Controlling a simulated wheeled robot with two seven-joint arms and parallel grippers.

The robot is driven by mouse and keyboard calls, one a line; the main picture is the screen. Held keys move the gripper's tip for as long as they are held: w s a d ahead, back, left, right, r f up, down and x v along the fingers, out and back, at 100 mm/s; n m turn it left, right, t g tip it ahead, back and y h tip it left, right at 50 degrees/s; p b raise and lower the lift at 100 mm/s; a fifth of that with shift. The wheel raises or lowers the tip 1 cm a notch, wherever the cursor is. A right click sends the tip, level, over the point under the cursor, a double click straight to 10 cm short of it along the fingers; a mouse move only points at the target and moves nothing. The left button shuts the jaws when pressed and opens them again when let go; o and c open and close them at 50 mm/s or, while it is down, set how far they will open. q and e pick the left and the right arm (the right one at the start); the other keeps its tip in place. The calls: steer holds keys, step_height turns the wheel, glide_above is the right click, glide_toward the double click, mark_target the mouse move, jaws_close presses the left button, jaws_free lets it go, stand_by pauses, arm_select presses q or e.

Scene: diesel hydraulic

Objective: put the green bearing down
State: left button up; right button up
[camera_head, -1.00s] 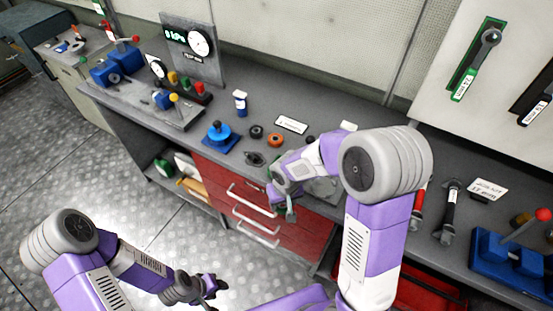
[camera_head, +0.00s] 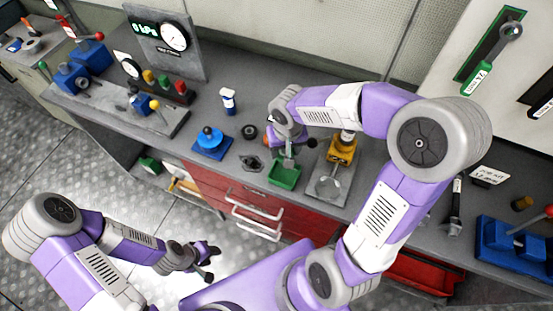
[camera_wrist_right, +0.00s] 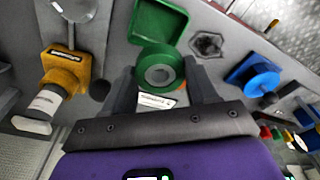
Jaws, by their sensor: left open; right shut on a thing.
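My right gripper (camera_wrist_right: 163,88) is shut on the green bearing (camera_wrist_right: 160,68), a green ring with a grey centre, in the right wrist view. In the head view this gripper (camera_head: 289,156) is above the bench by the green tray (camera_head: 284,181); the bearing cannot be made out clearly there. In the wrist view the square green tray (camera_wrist_right: 158,22) appears just beyond the bearing; I cannot tell the height between them. My left gripper (camera_head: 208,262) is open and empty, low over the floor in front of the bench.
A yellow press-like device (camera_head: 341,150) on a grey plate stands right of the tray. A blue fixture (camera_head: 210,142), a black ring (camera_head: 249,132) and a dark flange (camera_head: 251,162) lie to the left. A small bottle (camera_head: 228,101) stands behind. Red drawers (camera_head: 220,190) are below.

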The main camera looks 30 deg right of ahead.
steer(key=f, duration=0.3)
steer(key=f+b, duration=0.1)
steer(key=f, duration=0.2)
steer(key=f+b, duration=0.1)
steer(key=f, duration=0.2)
steer(key=shift+s+f, duration=0.1)
steer(key=shift+s, duration=0.25)
steer(key=shift+f, duration=0.1)
steer(key=shift+f, duration=0.1)
steer(key=shift+f+b, duration=0.5)
steer(key=shift+b, duration=0.3)
